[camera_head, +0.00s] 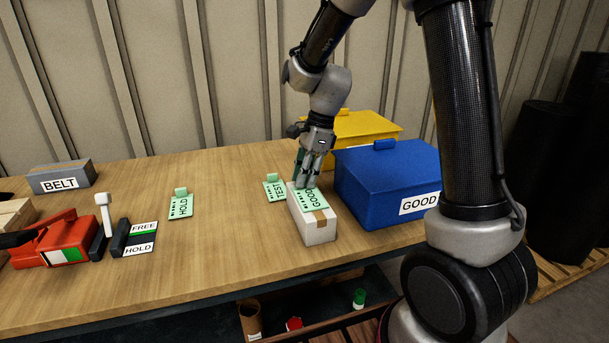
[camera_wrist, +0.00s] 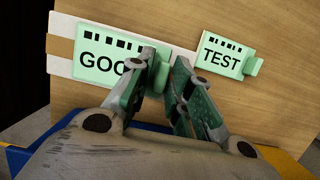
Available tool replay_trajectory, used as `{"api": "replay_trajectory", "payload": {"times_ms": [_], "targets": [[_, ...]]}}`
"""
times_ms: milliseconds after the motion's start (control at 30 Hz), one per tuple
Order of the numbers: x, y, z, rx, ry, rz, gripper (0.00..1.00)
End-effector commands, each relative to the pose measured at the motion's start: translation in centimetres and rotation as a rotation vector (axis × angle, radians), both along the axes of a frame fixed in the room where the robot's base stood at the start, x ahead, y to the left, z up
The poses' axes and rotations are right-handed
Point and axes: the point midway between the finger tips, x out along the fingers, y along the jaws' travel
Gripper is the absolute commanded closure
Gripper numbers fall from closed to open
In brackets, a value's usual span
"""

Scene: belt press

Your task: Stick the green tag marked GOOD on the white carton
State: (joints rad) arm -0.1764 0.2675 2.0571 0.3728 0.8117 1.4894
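The green tag marked GOOD (camera_head: 313,199) lies flat along the top of the white carton (camera_head: 319,228), as far as I can see. In the wrist view, the GOOD tag (camera_wrist: 100,58) covers part of the carton's white top (camera_wrist: 62,64), with brown tape showing beside it. My gripper (camera_head: 306,180) points down at the tag's far end. In the wrist view, my gripper's fingers (camera_wrist: 165,68) are close together, with the tag's raised green tab between them.
A TEST tag (camera_head: 275,188) lies just left of the carton, and a HOLD tag (camera_head: 181,204) farther left. A blue GOOD bin (camera_head: 375,190) stands close on the right, with a yellow bin (camera_head: 372,125) behind. A red press (camera_head: 60,240) sits at far left.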

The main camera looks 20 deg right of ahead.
Motion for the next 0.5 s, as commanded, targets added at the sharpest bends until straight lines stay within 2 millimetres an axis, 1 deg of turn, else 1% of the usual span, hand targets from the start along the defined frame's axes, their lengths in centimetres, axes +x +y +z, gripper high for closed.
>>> {"api": "replay_trajectory", "payload": {"times_ms": [367, 467, 500], "targets": [[0.1, 0.0, 0.3, 0.001, -0.004, 0.0, 0.65], [0.2, -0.2, 1.1, 0.002, -0.006, -0.001, 0.65], [0.2, -0.4, 1.7, 0.002, -0.007, -0.001, 0.65]]}}
